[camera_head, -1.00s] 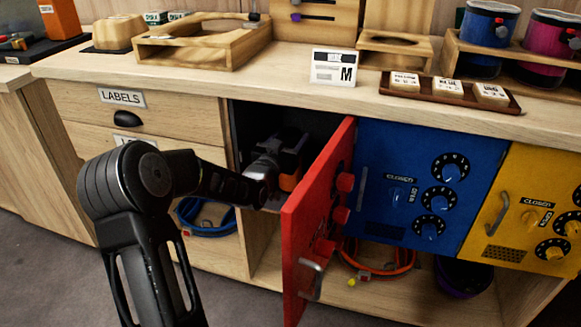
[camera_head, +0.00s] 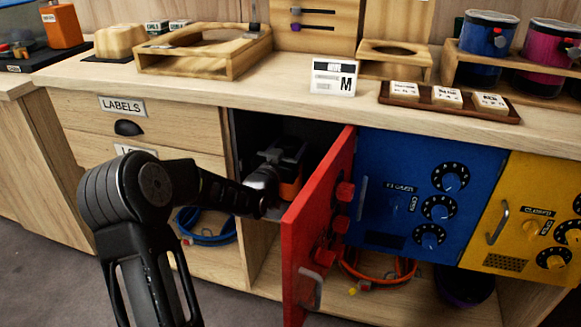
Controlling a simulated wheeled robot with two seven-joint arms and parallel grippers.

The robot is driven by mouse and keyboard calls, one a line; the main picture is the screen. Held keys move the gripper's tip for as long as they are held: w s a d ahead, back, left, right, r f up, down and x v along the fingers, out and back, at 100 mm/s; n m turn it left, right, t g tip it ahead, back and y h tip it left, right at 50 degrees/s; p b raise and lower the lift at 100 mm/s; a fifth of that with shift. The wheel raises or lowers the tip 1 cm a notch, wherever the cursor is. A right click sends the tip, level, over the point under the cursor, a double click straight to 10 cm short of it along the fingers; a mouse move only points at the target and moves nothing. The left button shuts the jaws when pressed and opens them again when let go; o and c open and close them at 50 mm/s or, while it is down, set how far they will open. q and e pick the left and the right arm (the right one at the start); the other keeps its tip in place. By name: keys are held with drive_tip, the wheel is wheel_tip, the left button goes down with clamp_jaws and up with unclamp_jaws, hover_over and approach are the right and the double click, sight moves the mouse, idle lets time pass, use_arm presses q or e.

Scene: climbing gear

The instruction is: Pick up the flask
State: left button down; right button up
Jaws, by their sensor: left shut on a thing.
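My left gripper (camera_head: 287,157) is inside the dark compartment behind the open red door (camera_head: 318,235). It is shut on an orange thing (camera_head: 290,189), which is probably the flask. Only a small part of this orange thing shows below the dark jaws; the gripper, my wrist and the door's edge hide the rest. I cannot tell its full shape or whether it touches the compartment floor. My right gripper is not in view.
The red door stands out close to the right of my wrist. Blue (camera_head: 418,195) and yellow (camera_head: 528,220) doors with dials are shut. Cable coils (camera_head: 207,228) lie on the lower shelf. The worktop (camera_head: 285,75) above carries wooden holders, a white M card (camera_head: 333,77) and jars.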

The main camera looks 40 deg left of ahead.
sight(290, 141)
use_arm(q)
drive_tip(key=shift+r, duration=0.15)
drive_tip(key=shift+r+p, duration=0.7)
drive_tip(key=shift+r, duration=1)
drive_tip(key=p+v, duration=0.2)
drive_tip(key=v, duration=1.6)
drive_tip(key=shift+f, duration=0.15)
